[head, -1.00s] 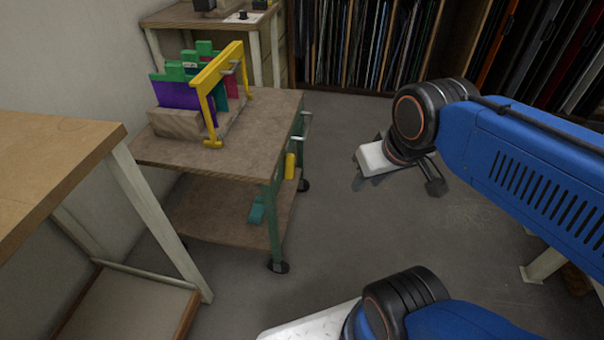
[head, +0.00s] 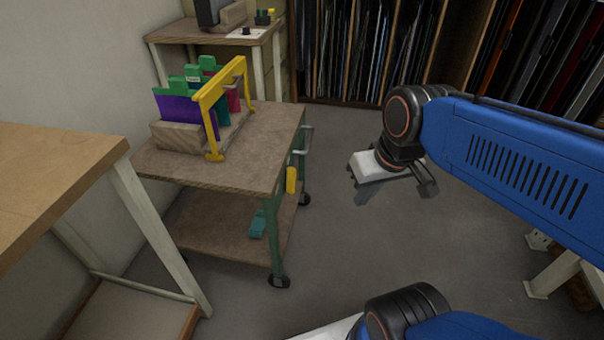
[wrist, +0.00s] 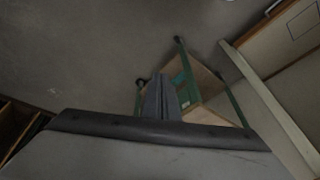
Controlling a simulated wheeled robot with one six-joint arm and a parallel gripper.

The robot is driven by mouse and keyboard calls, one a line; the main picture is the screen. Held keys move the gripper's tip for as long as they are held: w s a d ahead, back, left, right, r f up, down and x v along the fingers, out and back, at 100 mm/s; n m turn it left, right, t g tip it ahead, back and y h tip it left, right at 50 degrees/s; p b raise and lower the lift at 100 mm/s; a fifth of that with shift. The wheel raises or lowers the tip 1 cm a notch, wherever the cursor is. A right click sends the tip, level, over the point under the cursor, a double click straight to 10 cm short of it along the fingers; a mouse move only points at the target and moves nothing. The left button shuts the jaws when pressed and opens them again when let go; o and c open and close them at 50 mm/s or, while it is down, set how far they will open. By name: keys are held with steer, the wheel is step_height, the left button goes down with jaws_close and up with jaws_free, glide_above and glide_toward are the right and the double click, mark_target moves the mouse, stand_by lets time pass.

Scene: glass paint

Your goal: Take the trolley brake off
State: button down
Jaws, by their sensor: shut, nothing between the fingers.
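The trolley (head: 228,165) has a wooden top, a lower shelf and green legs on dark castors. It stands left of centre in the head view. A yellow lever (head: 291,180) hangs upright on its right side, below a metal push handle (head: 305,140); I cannot tell whether it is the brake. My gripper (head: 363,192) is to the right of the trolley, over open floor and apart from it. In the wrist view the grey fingers (wrist: 160,98) are together and empty, pointing toward the trolley, whose green leg (wrist: 188,80) shows beyond them.
A yellow frame (head: 203,100) and coloured sheets in a wooden block stand on the trolley top. A teal item (head: 257,223) lies on the lower shelf. A wooden table (head: 50,165) is at left, another table (head: 215,35) behind, sheet racks at back. Floor (head: 350,240) right of the trolley is clear.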

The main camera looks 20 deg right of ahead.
step_height(320, 180, down, 2)
steer(key=w+a+g+y, duration=0.1)
steer(key=w+a+g, duration=0.1)
steer(key=w, duration=0.1)
steer(key=m+g+y, duration=0.1)
steer(key=m+y, duration=0.3)
steer(key=y, duration=1.1)
glide_toward(291, 181)
step_height(291, 181, up, 4)
steer(key=s, duration=0.2)
steer(key=w+d+f+m+t+y, duration=0.1)
steer(key=w+d+f+m+t, duration=0.2)
steer(key=w+d+f+t, duration=0.2)
steer(key=shift+w+d+f+y, duration=0.3)
steer(key=shift+d+f, duration=0.65)
steer(key=a+r, duration=0.2)
steer(key=a, duration=0.9)
steer(key=shift+s+a, duration=0.2)
steer(key=shift+a, duration=0.05)
